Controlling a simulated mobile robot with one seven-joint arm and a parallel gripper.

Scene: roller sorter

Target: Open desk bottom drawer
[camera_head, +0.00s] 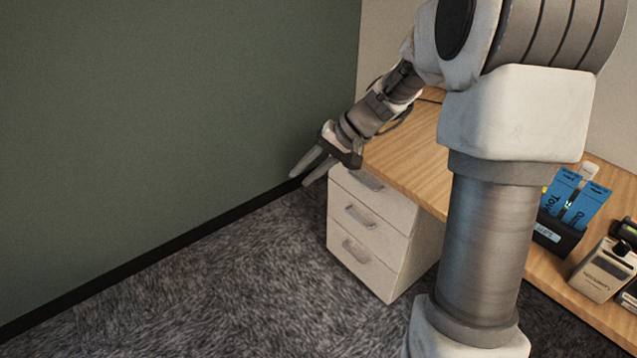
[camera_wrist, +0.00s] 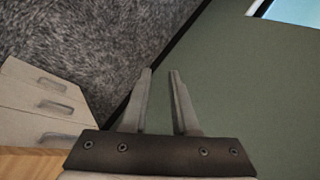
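The desk (camera_head: 412,152) has a wooden top and a white drawer unit under its left end. The bottom drawer (camera_head: 356,262) is the lowest of three and is closed; its handle (camera_head: 355,250) is a grey bar. In the wrist view the drawer fronts show at the left, with the bottom drawer (camera_wrist: 38,72) uppermost there. My gripper (camera_head: 304,181) is above and to the left of the drawers, apart from them. In the wrist view my gripper (camera_wrist: 160,72) has its two fingers spread with nothing between them.
A green wall (camera_head: 170,110) runs along the left, close to my gripper. Grey carpet (camera_head: 210,290) in front of the drawers is clear. A dark holder with blue packets (camera_head: 577,205) and a device (camera_head: 603,270) stand on the desk at the right.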

